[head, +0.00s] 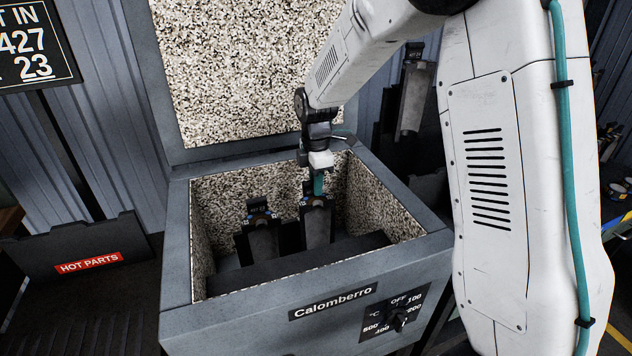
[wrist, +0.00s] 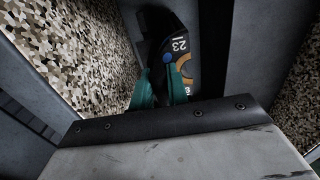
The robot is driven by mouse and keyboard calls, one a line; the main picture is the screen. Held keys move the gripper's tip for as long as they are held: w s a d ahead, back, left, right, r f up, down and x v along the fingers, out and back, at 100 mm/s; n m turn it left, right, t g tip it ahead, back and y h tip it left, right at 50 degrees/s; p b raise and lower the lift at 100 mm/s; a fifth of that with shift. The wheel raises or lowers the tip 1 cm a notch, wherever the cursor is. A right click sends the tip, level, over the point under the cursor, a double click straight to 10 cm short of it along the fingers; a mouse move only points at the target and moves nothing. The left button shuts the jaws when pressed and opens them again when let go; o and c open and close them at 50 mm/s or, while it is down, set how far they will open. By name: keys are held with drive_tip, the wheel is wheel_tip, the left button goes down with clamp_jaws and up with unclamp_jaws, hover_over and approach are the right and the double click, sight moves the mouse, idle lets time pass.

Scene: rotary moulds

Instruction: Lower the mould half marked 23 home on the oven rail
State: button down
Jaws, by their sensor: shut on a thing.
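The mould half marked 23 (wrist: 184,54) shows in the wrist view as a dark piece with a white 23, a blue spot and an orange-brown patch. My gripper (wrist: 162,90) has teal fingers and is shut on its upper part. In the head view my gripper (head: 318,184) reaches down into the open oven (head: 240,290), over the right-hand of two upright mould halves. That mould half (head: 316,226) has a dark top and a grey face. Its lower end and the rail are hidden behind a dark bar, so I cannot tell whether it is seated.
Another mould half (head: 259,243) stands close on the left. The oven's speckled walls surround both, and its lid (head: 245,65) is open behind. A dark bar (head: 300,262) crosses in front. A sign (head: 35,50) reading 23 is at upper left; a HOT PARTS rack (head: 90,262) stands left.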

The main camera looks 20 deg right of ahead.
drive_tip(key=shift+w+f, duration=0.1)
drive_tip(key=shift+f, duration=0.35)
idle(0.4)
drive_tip(key=c, duration=1.3)
unclamp_jaws()
drive_tip(key=shift+s+f, duration=0.15)
drive_tip(key=shift+s, duration=0.05)
wheel_tip(320, 180, up, 8)
drive_tip(key=shift+w+r, duration=0.1)
drive_tip(key=shift+w, duration=0.05)
wheel_tip(320, 180, up, 7)
